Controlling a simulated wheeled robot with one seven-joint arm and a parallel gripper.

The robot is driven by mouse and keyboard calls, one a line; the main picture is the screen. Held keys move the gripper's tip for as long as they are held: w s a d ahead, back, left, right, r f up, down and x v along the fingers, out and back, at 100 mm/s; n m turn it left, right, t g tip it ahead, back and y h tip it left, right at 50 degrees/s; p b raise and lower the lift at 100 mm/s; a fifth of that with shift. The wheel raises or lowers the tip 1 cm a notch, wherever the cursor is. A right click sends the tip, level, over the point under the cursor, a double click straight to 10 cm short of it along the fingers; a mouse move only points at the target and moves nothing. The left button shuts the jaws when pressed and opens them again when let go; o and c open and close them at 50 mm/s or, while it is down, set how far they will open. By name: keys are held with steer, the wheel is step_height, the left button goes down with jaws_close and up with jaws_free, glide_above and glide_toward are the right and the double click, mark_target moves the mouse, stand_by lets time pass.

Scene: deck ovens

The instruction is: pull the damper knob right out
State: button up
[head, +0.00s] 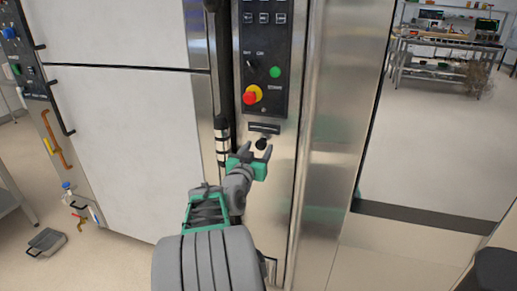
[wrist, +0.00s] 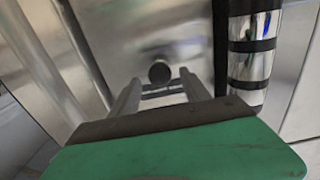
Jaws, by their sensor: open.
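The damper knob (head: 261,143) is a small black round knob on the steel oven front, just below a dark label plate (head: 264,128). In the wrist view the knob (wrist: 159,73) shows as a dark disc slightly above the fingertips. My gripper (head: 258,151) is open, its two fingers pointing at the panel with the knob between or just beyond the tips. In the wrist view my gripper (wrist: 158,84) has a finger on each side below the knob, and nothing is held. Whether the fingers touch the knob I cannot tell.
A black control panel (head: 264,55) with a red emergency button (head: 251,96) and a green button (head: 274,72) is above. A vertical handle bar with a ringed grip (head: 222,140) stands just left of my gripper, close by. Open floor lies to the right.

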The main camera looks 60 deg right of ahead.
steer(key=shift+d, duration=0.45)
steer(key=shift+w, duration=0.1)
jaws_close()
stand_by(0.5)
stand_by(0.5)
